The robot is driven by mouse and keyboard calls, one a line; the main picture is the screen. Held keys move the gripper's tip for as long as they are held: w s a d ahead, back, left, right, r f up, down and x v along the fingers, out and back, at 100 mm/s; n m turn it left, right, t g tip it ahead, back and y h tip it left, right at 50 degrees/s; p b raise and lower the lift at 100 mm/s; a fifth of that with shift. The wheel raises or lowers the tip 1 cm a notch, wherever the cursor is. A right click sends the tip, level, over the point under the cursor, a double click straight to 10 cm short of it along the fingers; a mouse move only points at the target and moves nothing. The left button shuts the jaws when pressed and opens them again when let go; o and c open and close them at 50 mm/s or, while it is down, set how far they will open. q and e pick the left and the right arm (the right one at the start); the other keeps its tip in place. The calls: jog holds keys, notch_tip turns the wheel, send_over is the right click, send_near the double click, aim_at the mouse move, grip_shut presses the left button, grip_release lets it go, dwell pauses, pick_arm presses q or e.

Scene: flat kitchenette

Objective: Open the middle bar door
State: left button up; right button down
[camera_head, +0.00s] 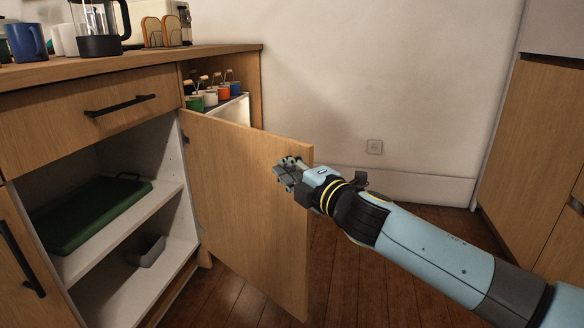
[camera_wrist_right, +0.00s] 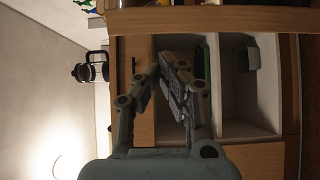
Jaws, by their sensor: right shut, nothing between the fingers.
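The middle bar door (camera_head: 240,205) stands swung wide out from the cabinet, hinged at the right side of its compartment. Its plain inner face shows, and no handle is visible on that face. My right gripper (camera_head: 288,172) is shut and empty, in front of the door's inner face near the free edge. I cannot tell whether it touches the door. In the wrist view its fingers (camera_wrist_right: 170,60) come together at the tips, pointing toward the open compartment. My left gripper is not in view.
The open compartment holds a green tray (camera_head: 95,213) on the upper shelf and a grey container (camera_head: 147,250) below. A closed drawer (camera_head: 90,105) sits above. Mugs and a French press (camera_head: 98,28) stand on the counter. Wooden floor (camera_head: 380,262) shows beyond the door.

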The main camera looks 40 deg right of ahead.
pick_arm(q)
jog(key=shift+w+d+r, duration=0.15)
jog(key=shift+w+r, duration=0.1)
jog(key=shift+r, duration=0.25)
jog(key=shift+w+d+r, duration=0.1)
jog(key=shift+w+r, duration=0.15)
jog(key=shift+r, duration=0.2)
pick_arm(e)
jog(key=shift+w+d, duration=0.15)
jog(key=shift+d, duration=0.55)
